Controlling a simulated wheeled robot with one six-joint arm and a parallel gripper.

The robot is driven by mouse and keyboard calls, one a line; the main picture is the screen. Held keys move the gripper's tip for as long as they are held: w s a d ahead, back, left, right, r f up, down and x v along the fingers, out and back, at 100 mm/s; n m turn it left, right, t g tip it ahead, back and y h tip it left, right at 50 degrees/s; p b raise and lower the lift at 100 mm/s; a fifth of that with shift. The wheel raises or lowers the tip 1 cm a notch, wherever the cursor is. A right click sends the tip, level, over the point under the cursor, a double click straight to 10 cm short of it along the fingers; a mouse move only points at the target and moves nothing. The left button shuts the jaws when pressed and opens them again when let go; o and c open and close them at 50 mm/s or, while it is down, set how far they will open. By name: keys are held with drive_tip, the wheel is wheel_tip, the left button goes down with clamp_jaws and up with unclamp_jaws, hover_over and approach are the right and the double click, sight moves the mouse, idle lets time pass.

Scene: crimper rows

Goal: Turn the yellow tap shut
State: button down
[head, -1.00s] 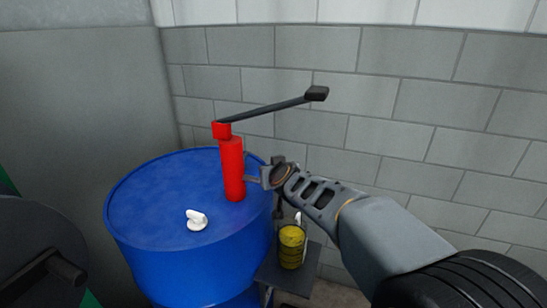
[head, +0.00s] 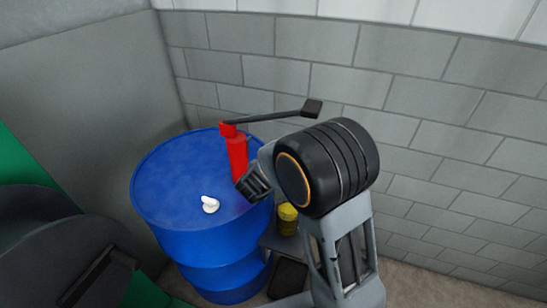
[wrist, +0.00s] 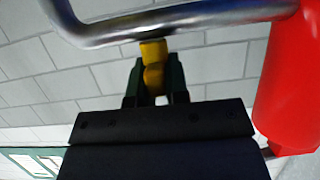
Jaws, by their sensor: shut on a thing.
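The yellow tap (wrist: 153,52) hangs under a bent metal spout in the wrist view. My gripper (wrist: 156,84) is shut on it, with a dark green finger on either side of the yellow piece. The spout (wrist: 185,17) runs to the red pump body (wrist: 285,85) at the right. In the head view the red pump (head: 237,158) stands on the blue drum (head: 170,185), with its long dark lever reaching right. My arm hides the tap and spout there.
A white cap (head: 210,204) sits on the drum top. A yellow container (head: 287,218) stands on a dark stand beside the drum, below my wrist. A grey block wall (head: 430,130) is close behind. A dark round object (head: 60,260) is at lower left.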

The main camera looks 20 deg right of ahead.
idle(0.6)
drive_tip(key=c, duration=1.1)
unclamp_jaws()
drive_tip(key=shift+h, duration=0.3)
drive_tip(key=p+v, duration=0.1)
drive_tip(key=v, duration=1.2)
drive_tip(key=shift+s+a+r, duration=0.2)
drive_tip(key=shift+s+r, duration=0.05)
